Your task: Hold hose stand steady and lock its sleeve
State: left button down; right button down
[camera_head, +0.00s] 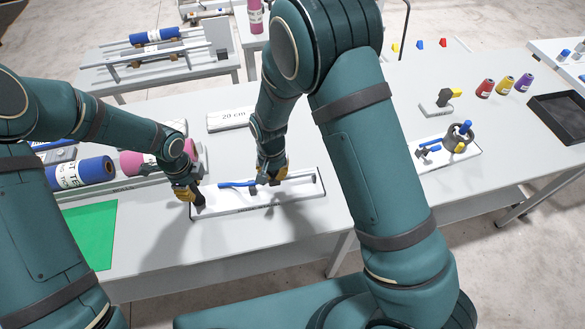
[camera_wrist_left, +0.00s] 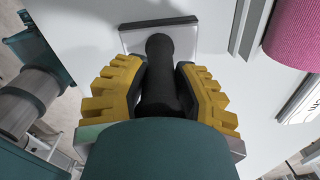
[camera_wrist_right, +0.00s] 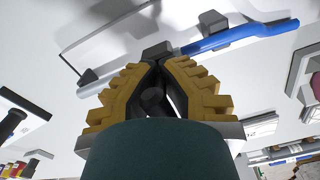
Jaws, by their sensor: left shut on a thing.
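The hose stand is a white board (camera_head: 300,190) on the table with a dark upright post (camera_head: 199,203) at its left end. My left gripper (camera_head: 189,193) is shut around this post, which stands between its yellow-backed fingers in the left wrist view (camera_wrist_left: 160,85). A blue hose or rod (camera_head: 236,184) lies along the board, with dark fittings near its middle. My right gripper (camera_head: 271,178) is over these fittings, its fingertips together just at a dark block (camera_wrist_right: 157,51). I cannot tell whether they touch it. The sleeve is not clearly distinguishable.
A second white board (camera_head: 433,163) with a grey ring and blue parts lies to the right. Several coloured spools (camera_head: 504,86) and a black tray (camera_head: 562,112) are farther right. Blue and pink rolls (camera_head: 80,173) and a green mat (camera_head: 94,235) lie at left. A "20 cm" block (camera_head: 229,119) lies behind.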

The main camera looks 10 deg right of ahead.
pick_arm(q)
jog(key=shift+s+f, duration=0.1)
pick_arm(e)
jog(key=shift+a, duration=0.55)
jog(key=c, duration=1)
grip_release()
jog(key=shift+a, duration=0.1)
jog(key=shift+c, duration=0.2)
jog(key=shift+r, duration=0.1)
notch_tip(320, 180, up, 12)
jog(key=shift+s, duration=0.1)
